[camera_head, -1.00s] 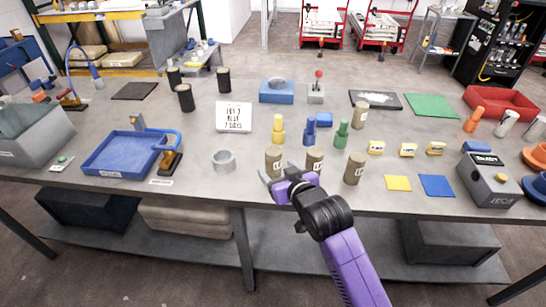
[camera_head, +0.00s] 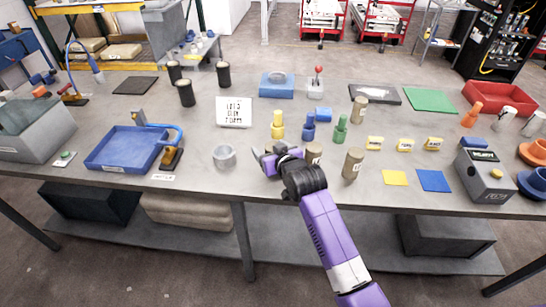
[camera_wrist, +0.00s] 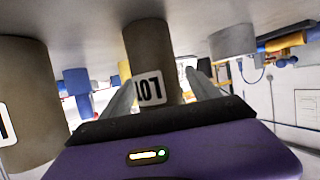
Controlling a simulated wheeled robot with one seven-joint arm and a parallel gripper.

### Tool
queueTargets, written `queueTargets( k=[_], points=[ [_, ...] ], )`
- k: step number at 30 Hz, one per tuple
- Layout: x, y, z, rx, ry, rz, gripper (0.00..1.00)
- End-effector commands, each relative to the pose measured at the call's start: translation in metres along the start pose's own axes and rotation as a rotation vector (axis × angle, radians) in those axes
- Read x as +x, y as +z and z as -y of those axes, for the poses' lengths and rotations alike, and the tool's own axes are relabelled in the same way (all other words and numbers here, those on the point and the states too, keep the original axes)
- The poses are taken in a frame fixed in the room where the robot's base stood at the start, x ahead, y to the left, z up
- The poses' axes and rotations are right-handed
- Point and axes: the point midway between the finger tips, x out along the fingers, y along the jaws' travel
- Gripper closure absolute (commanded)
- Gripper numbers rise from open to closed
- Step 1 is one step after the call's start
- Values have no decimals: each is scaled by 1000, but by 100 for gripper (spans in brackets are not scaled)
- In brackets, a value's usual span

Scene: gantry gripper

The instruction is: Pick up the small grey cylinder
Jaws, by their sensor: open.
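A small light grey cylinder (camera_head: 224,157) stands on the table, left of my gripper (camera_head: 266,157). In the wrist view, which looks upside down, a grey cylinder (camera_wrist: 233,40) shows right of the fingers and apart from them. My gripper also shows in the wrist view (camera_wrist: 160,95), with its fingers open. In the head view, my gripper hides this brown cylinder.
Brown cylinders (camera_head: 313,153) (camera_head: 353,163) stand close on the right of my gripper. Yellow (camera_head: 278,128), blue (camera_head: 309,130) and green (camera_head: 341,131) pieces stand behind. A white sign (camera_head: 234,111) stands behind the grey cylinder. A blue tray (camera_head: 112,163) is at left.

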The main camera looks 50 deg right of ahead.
Motion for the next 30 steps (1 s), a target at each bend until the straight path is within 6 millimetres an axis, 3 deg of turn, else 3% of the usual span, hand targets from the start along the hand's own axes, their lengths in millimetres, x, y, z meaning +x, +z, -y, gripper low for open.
queueTargets(
  k=[6, 7, 17, 30],
  points=[
    [1, 0, 0, 0, 0, 0, 29],
    [1, 0, 0, 0, 0, 0, 33],
    [0, 0, 0, 0, 0, 0, 98],
    [-1, -4, 0, 1, 0, -4, 100]
  ],
)
